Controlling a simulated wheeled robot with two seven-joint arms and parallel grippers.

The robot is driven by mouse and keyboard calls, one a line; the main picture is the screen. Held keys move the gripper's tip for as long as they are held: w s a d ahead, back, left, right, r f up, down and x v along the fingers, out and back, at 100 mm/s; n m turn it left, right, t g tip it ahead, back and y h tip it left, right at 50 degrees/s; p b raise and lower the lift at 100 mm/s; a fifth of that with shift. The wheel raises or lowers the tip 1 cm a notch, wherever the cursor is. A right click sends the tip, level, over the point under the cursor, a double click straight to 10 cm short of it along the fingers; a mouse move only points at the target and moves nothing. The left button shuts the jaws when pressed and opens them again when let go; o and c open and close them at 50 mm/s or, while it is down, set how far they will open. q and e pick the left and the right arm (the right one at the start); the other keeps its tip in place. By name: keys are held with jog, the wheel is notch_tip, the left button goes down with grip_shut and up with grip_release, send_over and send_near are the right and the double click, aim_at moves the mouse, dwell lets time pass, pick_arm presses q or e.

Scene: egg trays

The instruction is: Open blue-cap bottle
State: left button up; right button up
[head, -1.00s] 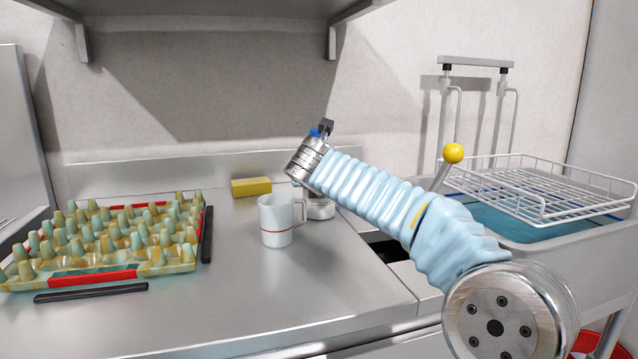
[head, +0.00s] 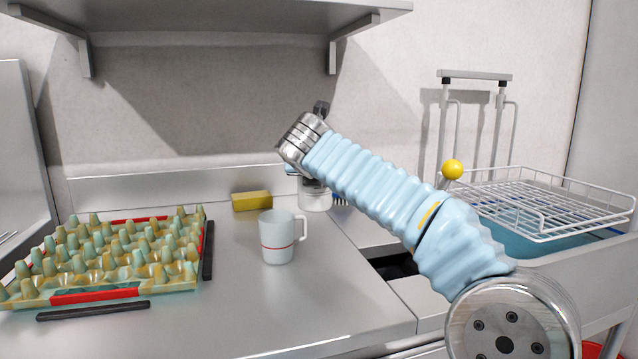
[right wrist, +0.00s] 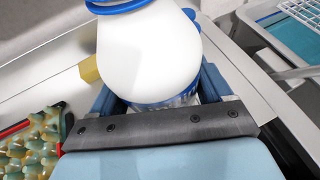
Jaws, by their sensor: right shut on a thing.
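My right arm (head: 375,190) reaches in from the right over the counter in the head view. Its wrist hides the gripper and most of what it holds there. In the right wrist view my right gripper (right wrist: 162,88) is shut on a white, rounded bottle (right wrist: 150,50), with a blue finger on either side. Blue rings show at the bottle's far end, cut by the top edge, and a blue ribbed band (right wrist: 165,102) shows low between the fingers. I cannot tell which blue part is the cap. My left gripper is in neither view.
A white mug (head: 279,238) with a red line stands on the counter. Behind it are a yellow sponge (head: 252,201) and a pale container (head: 315,198), partly hidden by my arm. An egg tray (head: 95,295) lies left. A wire rack (head: 545,205) stands over the sink at right.

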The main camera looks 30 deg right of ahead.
jog(key=s+a+r, duration=0.6)
jog(key=s+a, duration=0.1)
jog(key=a, duration=0.1)
jog(key=shift+s+r, duration=0.25)
jog(key=shift+r, duration=0.05)
jog(key=o, duration=0.9)
jog(key=c, duration=1.3)
jog(key=shift+o, duration=0.2)
jog(key=shift+a, duration=0.1)
